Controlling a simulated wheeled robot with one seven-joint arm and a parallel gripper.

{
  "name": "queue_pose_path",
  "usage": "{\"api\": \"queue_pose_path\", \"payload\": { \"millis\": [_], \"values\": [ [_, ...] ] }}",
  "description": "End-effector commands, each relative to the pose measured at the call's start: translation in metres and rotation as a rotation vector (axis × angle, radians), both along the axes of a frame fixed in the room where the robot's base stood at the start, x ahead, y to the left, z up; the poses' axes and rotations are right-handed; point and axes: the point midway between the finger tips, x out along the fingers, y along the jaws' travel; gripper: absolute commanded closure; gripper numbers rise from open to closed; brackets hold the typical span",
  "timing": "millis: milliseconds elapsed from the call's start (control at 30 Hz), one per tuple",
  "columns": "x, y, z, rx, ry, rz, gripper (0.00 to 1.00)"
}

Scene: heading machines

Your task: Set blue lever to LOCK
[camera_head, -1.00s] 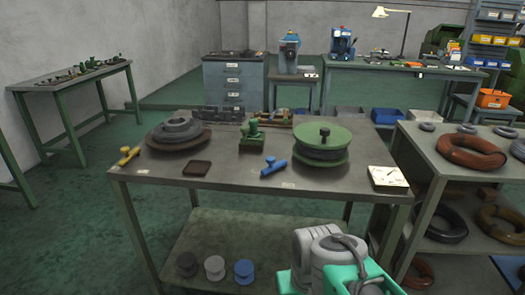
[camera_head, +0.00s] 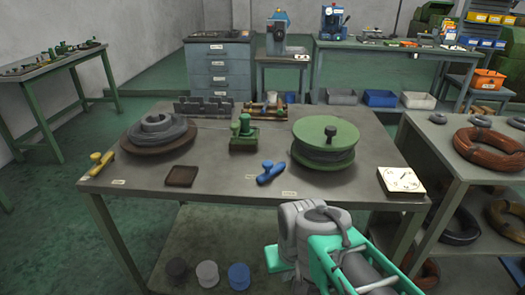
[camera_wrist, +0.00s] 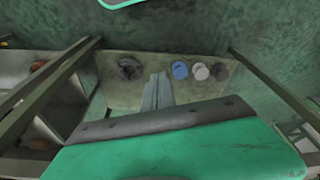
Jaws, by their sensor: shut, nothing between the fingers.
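The blue lever (camera_head: 270,172) lies on the grey worktable (camera_head: 225,185), near its front edge and just left of the green-flanged wire spool. Small pale labels lie on the table beside it, too small to read. In the head view my arm is low at the bottom right, in front of the table, with its end out of the picture. In the wrist view my gripper (camera_wrist: 158,90) shows as shut grey fingers, empty, over the table's lower shelf. The blue lever is not in the wrist view.
A yellow lever (camera_head: 100,165), a wire coil (camera_head: 160,130), a green device (camera_head: 244,135), the green spool (camera_head: 325,145) and a white panel (camera_head: 401,181) stand on the table. A rack with cable coils (camera_head: 485,150) stands at right. Open floor lies left.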

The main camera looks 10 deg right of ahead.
Motion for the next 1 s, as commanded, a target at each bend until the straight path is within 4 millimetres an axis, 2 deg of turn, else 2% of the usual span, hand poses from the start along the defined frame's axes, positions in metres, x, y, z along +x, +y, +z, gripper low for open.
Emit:
{"api": "queue_pose_path", "payload": {
  "millis": [67, 167, 200, 267, 300, 400, 433, 500, 600, 1000],
  "values": [
    [0.015, 0.001, 0.025, 0.004, -0.006, 0.016, 1.00],
    [0.061, 0.004, 0.089, 0.014, -0.024, 0.074, 1.00],
    [0.088, 0.004, 0.119, 0.020, -0.033, 0.107, 1.00],
    [0.131, 0.004, 0.162, 0.027, -0.048, 0.166, 1.00],
    [0.159, 0.003, 0.187, 0.030, -0.059, 0.204, 1.00],
    [0.223, -0.003, 0.233, 0.035, -0.092, 0.296, 1.00],
    [0.238, -0.005, 0.241, 0.034, -0.099, 0.320, 1.00],
    [0.265, -0.009, 0.253, 0.034, -0.115, 0.364, 1.00],
    [0.284, -0.012, 0.257, 0.032, -0.128, 0.397, 1.00],
    [0.288, -0.011, 0.250, 0.030, -0.133, 0.403, 1.00]
  ]
}}
